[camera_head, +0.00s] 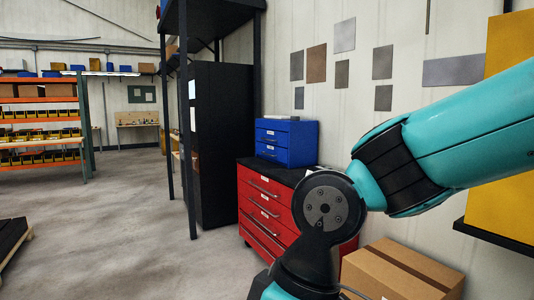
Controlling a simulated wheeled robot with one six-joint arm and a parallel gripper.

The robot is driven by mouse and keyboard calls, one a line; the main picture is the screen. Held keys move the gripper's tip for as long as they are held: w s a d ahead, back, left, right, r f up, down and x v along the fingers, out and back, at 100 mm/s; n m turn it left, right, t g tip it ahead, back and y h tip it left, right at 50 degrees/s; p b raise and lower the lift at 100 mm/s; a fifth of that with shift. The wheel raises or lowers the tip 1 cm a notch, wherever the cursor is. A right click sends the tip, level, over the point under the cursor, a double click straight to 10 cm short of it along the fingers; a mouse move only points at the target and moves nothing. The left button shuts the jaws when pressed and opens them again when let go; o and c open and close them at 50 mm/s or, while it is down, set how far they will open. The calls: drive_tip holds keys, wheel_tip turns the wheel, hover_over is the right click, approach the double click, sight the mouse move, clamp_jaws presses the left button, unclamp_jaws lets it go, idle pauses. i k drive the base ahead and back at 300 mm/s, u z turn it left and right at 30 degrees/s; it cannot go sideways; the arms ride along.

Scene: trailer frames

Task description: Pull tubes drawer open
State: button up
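A red tool chest (265,207) with several labelled drawers and bar handles stands against the wall, and its drawers look shut. A small blue drawer cabinet (287,142) sits on the chest's black top, with white labels on its drawers, which also look shut. The labels are too small to read, so I cannot tell which drawer is the tubes drawer. My teal and black arm crosses the right side of the view and hides the chest's right part. My gripper is not in view.
A cardboard box (400,272) lies on the floor right of the chest. A black cabinet (222,145) stands beside it at left, behind black rack posts. Orange shelving (40,112) is far left. A pallet edge (14,238) shows at lower left. The middle floor is clear.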

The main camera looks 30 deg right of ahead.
sight(279, 155)
drive_tip(key=u, duration=0.15)
drive_tip(key=i, duration=0.65)
drive_tip(key=u, duration=0.35)
drive_tip(key=i, duration=4.1)
drive_tip(key=z, duration=0.6)
drive_tip(key=i, duration=1.5)
drive_tip(key=z, duration=1.7)
drive_tip(key=i, duration=1.1)
drive_tip(key=z, duration=0.65)
